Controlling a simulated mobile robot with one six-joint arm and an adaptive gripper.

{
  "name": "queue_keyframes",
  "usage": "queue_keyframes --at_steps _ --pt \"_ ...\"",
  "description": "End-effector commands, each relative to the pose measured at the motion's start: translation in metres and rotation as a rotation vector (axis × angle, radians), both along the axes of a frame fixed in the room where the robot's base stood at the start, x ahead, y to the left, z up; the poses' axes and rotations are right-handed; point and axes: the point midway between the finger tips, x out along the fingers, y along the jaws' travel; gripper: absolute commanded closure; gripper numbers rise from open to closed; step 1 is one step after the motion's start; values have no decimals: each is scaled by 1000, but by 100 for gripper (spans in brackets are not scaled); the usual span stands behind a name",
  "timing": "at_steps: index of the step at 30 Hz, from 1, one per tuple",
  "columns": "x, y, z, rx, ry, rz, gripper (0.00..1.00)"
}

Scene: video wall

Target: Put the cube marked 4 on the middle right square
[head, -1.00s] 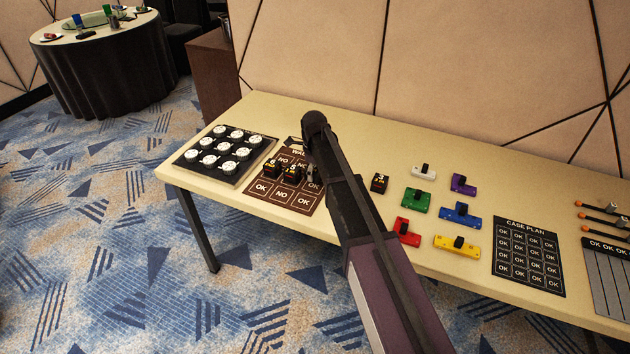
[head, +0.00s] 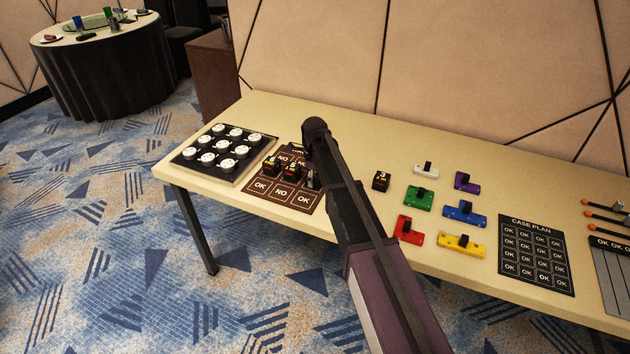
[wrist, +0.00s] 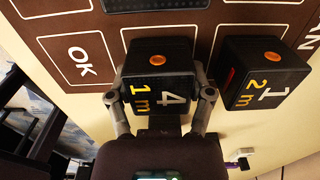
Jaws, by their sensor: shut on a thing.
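The cube marked 4 (wrist: 160,72) is black with an orange dot and sits between the two fingers of my gripper (wrist: 160,98) in the wrist view. It is over the right column's middle square of the brown wall plan board (wrist: 105,18); whether it touches the board I cannot tell. In the head view my gripper (head: 312,178) is at the board's right side, and my arm hides most of the cube. The bottom right OK square (wrist: 78,53) is bare. A cube marked 1 (wrist: 265,75) stands beside cube 4, apart from it.
Cubes marked 6 (head: 270,167) and 5 (head: 291,172) stand on the board's middle row. A cube marked 3 (head: 381,181) stands on the table (head: 345,115) to the right. A panel of white round pieces (head: 192,177) lies left; coloured blocks lie right.

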Motion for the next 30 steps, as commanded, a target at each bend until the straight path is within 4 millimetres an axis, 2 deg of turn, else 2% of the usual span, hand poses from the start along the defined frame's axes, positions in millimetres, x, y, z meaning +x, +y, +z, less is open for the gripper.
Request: queue_keyframes --at_steps 11,12,15,30 --pt "0 0 -3 0 0 0 82" --pt "0 0 -3 0 0 0 27" --pt "0 0 -2 0 0 -1 0" --pt "0 0 -1 0 0 -1 0"
